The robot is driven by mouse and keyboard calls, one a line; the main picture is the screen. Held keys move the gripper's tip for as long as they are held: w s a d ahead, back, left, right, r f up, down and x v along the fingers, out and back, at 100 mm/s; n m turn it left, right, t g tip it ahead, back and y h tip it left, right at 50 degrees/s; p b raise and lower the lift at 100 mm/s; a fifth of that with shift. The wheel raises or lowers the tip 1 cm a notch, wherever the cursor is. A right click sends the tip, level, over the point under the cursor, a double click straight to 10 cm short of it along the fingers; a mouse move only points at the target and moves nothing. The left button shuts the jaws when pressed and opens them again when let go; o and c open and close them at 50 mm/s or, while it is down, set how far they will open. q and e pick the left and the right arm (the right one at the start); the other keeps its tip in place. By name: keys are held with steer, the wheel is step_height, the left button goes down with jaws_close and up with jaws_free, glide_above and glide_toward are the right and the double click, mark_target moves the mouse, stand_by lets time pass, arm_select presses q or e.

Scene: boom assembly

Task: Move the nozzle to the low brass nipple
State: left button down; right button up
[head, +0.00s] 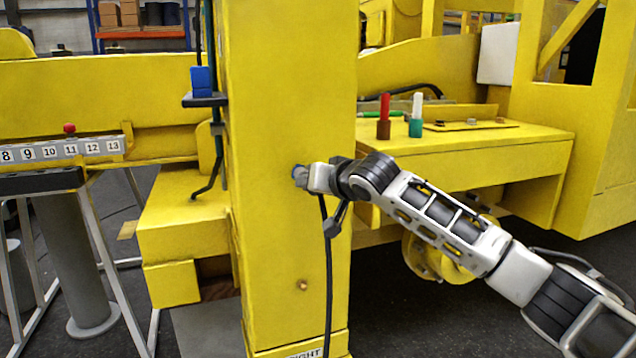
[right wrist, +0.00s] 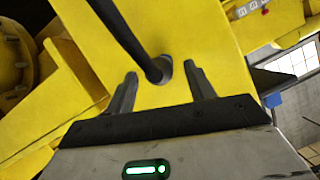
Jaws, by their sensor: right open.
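The grey nozzle (right wrist: 165,70) shows in the right wrist view against the yellow column, with a black hose running from it. In the head view a small grey-blue piece (head: 299,175), which seems to be the nozzle, sits at the column's face, partly hidden by my gripper. My right gripper (right wrist: 161,71) is open, with one finger on each side of the nozzle and hose; contact is not clear. The low brass nipple (head: 303,285) is bare on the column, below my gripper. The hose (head: 328,270) hangs down just right of it. My left gripper is not in view.
The yellow column (head: 285,90) stands in the middle. A blue block (head: 201,78) sits on a bracket at its left. A numbered rail (head: 62,152) is at left.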

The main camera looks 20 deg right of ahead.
steer(key=shift+w, duration=0.2)
jaws_close()
steer(key=shift+f, duration=0.1)
steer(key=shift+s, duration=0.2)
stand_by(0.5)
steer(key=shift+s, duration=2.25)
